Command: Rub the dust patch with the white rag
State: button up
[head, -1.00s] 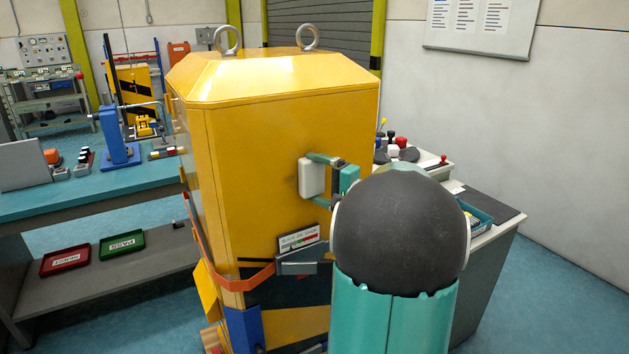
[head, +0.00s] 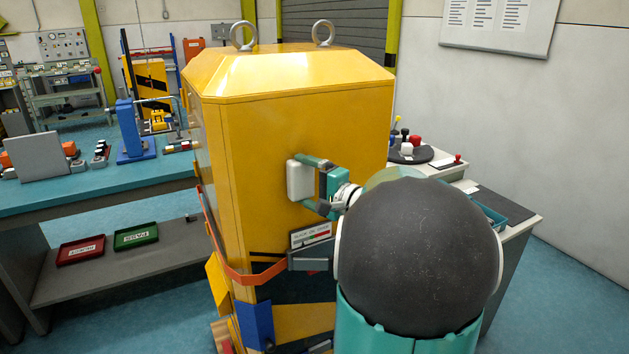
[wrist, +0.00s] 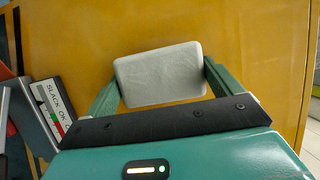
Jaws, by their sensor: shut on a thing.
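The white rag (head: 299,181) is a pale, block-like pad held between the two teal fingers of my gripper (head: 312,183). The rag is at the yellow cabinet's (head: 250,140) front face, touching it or very close; I cannot tell which. In the wrist view the rag (wrist: 160,74) spans the gap between my fingers (wrist: 160,80), with the yellow panel behind it. I cannot make out a dust patch; it may be under the rag or too faint to see.
A label plate (head: 310,235) and a grey bracket (head: 310,259) sit on the cabinet below the rag. An orange strap (head: 245,277) wraps its lower part. A workbench (head: 90,197) stands left, and a bench with knobs (head: 410,148) stands behind right.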

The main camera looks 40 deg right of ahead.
jog(key=shift+w+a, duration=0.15)
jog(key=shift+a, duration=0.25)
jog(key=shift+s+a, duration=0.1)
jog(key=shift+s, duration=0.15)
jog(key=shift+s+a, duration=0.25)
jog(key=shift+s, duration=0.6)
jog(key=shift+s+a, duration=0.2)
jog(key=shift+s, duration=0.7)
jog(key=shift+s+a, duration=0.25)
jog(key=shift+s, duration=0.6)
jog(key=shift+s+a, duration=0.2)
jog(key=shift+s, duration=0.55)
jog(key=shift+s+a, duration=0.2)
jog(key=shift+s, duration=0.5)
